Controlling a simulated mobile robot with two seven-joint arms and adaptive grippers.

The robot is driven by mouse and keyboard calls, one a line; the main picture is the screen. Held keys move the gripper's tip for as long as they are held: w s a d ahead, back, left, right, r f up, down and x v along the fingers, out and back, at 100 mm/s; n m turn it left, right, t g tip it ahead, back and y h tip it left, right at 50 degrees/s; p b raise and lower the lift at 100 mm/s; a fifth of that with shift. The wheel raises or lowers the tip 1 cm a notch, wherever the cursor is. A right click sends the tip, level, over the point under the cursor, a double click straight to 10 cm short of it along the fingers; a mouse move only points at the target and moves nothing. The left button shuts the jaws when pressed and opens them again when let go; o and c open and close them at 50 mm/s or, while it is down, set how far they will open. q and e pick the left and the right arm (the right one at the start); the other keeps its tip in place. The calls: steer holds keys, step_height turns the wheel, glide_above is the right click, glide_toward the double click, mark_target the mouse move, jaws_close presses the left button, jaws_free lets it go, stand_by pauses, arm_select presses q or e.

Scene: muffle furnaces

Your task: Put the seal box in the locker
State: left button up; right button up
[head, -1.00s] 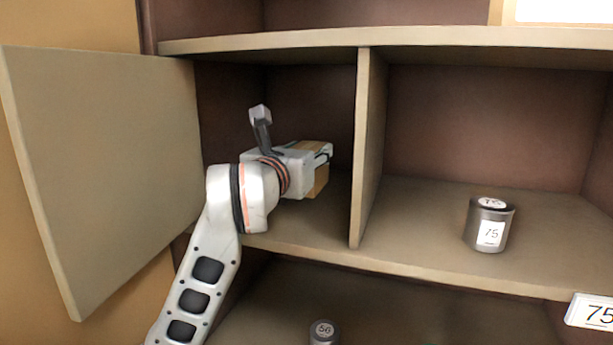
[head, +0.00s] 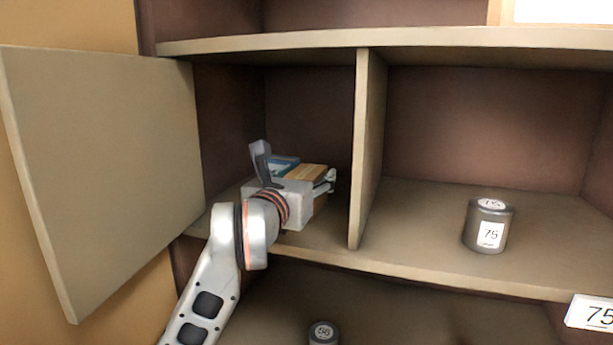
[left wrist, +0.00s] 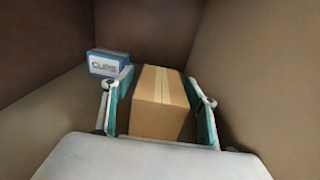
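The seal box, a tan cardboard box (head: 308,171), is inside the left compartment of the locker (head: 262,44). In the left wrist view the box (left wrist: 160,100) sits between the two fingers of my left gripper (left wrist: 163,98), which appear to press on its sides. In the head view my left gripper (head: 318,184) reaches into the compartment low over its shelf. Its body hides the underside of the box, so contact with the shelf cannot be told. My right gripper is not in view.
A blue and white clips box (left wrist: 108,63) stands behind, to the left. The compartment door (head: 105,180) is open at left. A divider (head: 367,150) stands close on the right. A grey weight marked 75 (head: 488,224) is in the right compartment; another (head: 323,333) is below.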

arm_select(q)
steer(key=shift+r, duration=0.2)
steer(key=v, duration=1.2)
